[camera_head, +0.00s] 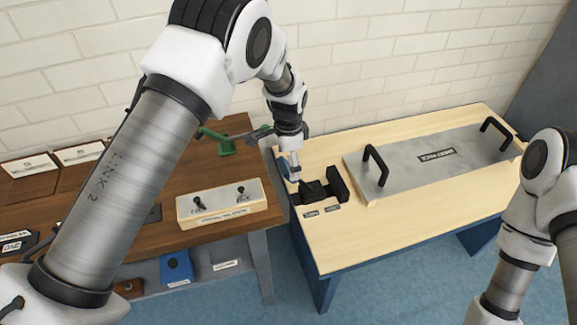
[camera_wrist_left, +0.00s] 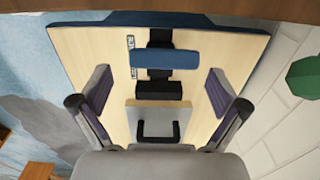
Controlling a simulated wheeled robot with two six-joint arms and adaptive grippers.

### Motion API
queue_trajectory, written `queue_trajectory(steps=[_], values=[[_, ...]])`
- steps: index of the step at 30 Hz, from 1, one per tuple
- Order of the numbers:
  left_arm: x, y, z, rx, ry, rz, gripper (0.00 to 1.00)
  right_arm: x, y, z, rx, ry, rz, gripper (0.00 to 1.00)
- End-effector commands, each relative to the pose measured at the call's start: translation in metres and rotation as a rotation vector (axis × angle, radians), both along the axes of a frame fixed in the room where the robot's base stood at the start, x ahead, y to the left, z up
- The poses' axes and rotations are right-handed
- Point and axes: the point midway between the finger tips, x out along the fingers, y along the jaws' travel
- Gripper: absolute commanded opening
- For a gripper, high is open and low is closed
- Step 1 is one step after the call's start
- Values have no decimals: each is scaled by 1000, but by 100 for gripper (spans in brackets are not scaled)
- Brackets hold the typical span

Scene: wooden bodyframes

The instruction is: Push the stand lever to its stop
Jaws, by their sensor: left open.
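A green piece (camera_head: 222,145) with a slanting bar sits at the back of the brown table, close to my left wrist; it may be the stand and its lever, but I cannot tell for sure. A green part also shows at the right edge of the wrist view (camera_wrist_left: 305,75). My left gripper (camera_head: 293,174) points down above the left end of the pale table, by a black clamp-like fixture (camera_head: 338,184). In the wrist view its two fingers (camera_wrist_left: 160,88) are wide apart with nothing held. The fixture's blue plate (camera_wrist_left: 165,58) shows beyond them. My right gripper is out of view.
A grey metal plate (camera_head: 432,165) with two black handles lies on the pale table (camera_head: 400,222). A pale switch box (camera_head: 222,212) stands at the brown table's front edge (camera_head: 170,238). A blue box (camera_head: 176,266) sits on the shelf below. A white brick wall (camera_head: 380,60) stands behind.

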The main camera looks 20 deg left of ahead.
Motion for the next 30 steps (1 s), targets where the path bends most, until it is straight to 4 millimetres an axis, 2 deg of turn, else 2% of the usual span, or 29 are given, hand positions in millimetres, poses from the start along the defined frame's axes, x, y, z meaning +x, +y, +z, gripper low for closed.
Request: queue_trajectory(steps=[3, 7, 16, 17, 18, 23, 24, 30], values=[[-1, 1, -25, 0, 4, 1, 98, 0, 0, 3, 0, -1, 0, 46], [0, 1, -44, 0, 2, 1, 98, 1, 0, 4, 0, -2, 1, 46], [0, 0, -51, -1, 1, 1, 98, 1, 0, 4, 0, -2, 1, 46], [0, 0, -51, -1, 1, 1, 91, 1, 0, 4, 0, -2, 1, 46], [0, 0, -51, -1, 1, 1, 77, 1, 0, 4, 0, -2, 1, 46], [0, 1, -51, -1, 1, 1, 20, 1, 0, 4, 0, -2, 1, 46], [0, 0, -52, -1, 1, 1, 13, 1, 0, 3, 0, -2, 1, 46], [-1, 4, -51, 9, 8, 0, 12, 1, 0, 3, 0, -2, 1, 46]])
